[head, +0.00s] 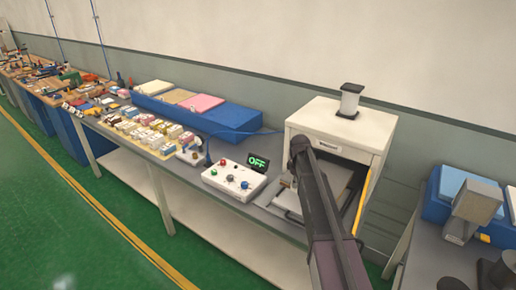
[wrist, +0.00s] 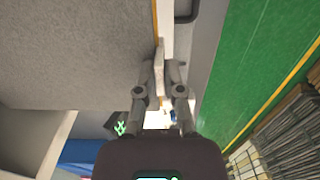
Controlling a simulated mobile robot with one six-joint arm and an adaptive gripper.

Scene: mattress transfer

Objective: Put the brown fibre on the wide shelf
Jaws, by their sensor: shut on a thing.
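My gripper (wrist: 160,60) is shut on a narrow pale bar (wrist: 165,25) with an orange strip beside it. I cannot tell for certain what the bar belongs to. In the head view my arm reaches to the white cabinet (head: 330,122), whose front is open, and the dark arm end (head: 298,152) is at its front. A tan pad (head: 180,96) lies between a white pad and a pink pad on a blue tray; it may be the brown fibre. A long lower shelf (head: 200,205) runs under the workbench; I cannot tell whether it is the wide shelf.
A control box (head: 235,180) with knobs and a sign reading OFF stand left of the cabinet. Several small blocks (head: 150,133) lie on the bench. A yellow upright edge (head: 364,205) is at the cabinet's right. Green floor (head: 80,225) is open in front.

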